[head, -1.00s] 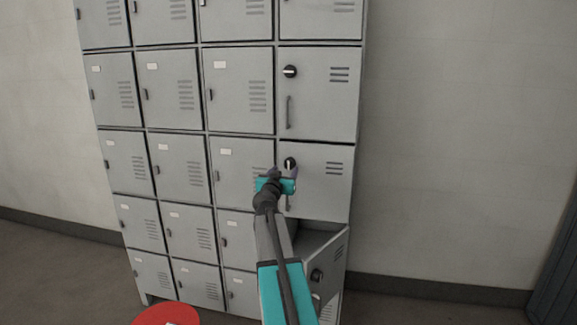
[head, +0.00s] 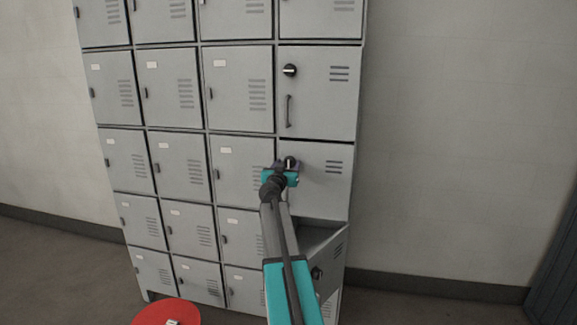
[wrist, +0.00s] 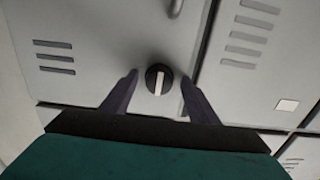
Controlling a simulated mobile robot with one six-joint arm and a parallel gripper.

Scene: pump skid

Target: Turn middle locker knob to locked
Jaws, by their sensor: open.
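The middle locker knob (head: 290,161) is a round black knob with a white pointer bar, on the upper left of a closed grey locker door (head: 322,185) in the right column. In the wrist view the knob (wrist: 159,78) shows its white bar running almost straight up and down in that picture. My gripper (wrist: 157,82) is open, with one dark finger on each side of the knob and a visible gap to it on both sides. In the head view my gripper (head: 287,165) covers the area just below the knob and hides the door's handle.
Above is another closed door with a knob (head: 290,70) and a handle (head: 289,111). Below, a locker door (head: 326,265) stands open and sticks out near my arm. A red round object (head: 168,313) is at the bottom. Bare wall is on the right.

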